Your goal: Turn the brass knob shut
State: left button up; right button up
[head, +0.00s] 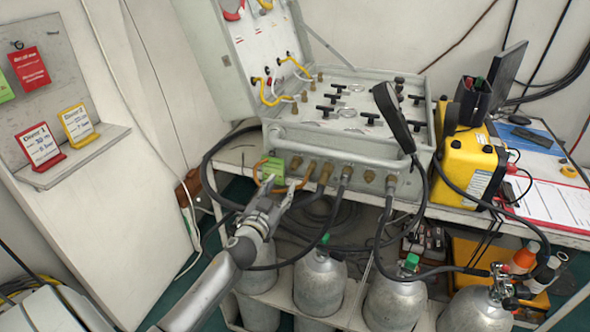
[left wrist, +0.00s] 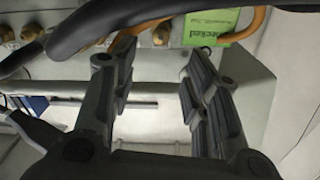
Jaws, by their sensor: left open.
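The air panel (head: 330,140) is a grey open case on a bench, with a row of brass fittings along its front face. The left ones (head: 296,163) have no hose that I can make out; I cannot tell which piece is the brass knob. My left gripper (head: 281,192) is open and empty, just below the left end of this row. In the left wrist view, one brass fitting (left wrist: 161,34) shows beyond and between the spread fingers (left wrist: 160,65), apart from them. A green tag (head: 272,169) reading "Checked" hangs beside it (left wrist: 211,27). My right gripper is not in view.
A black hose (left wrist: 130,22) crosses close above the left finger in the left wrist view. Grey cylinders (head: 320,281) stand below the bench. A yellow case (head: 467,165) and a black handset (head: 393,117) are at the right of the panel.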

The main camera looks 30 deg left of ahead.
aim_at(293, 169)
pick_arm(q)
jog(key=x, duration=0.9)
jog(key=shift+f, duration=0.1)
grip_shut()
jog(key=shift+m, duration=0.3)
jog(key=m, duration=0.6)
jog(key=shift+b, duration=0.3)
jog(key=m, duration=0.7)
jog(key=shift+m, duration=0.3)
grip_release()
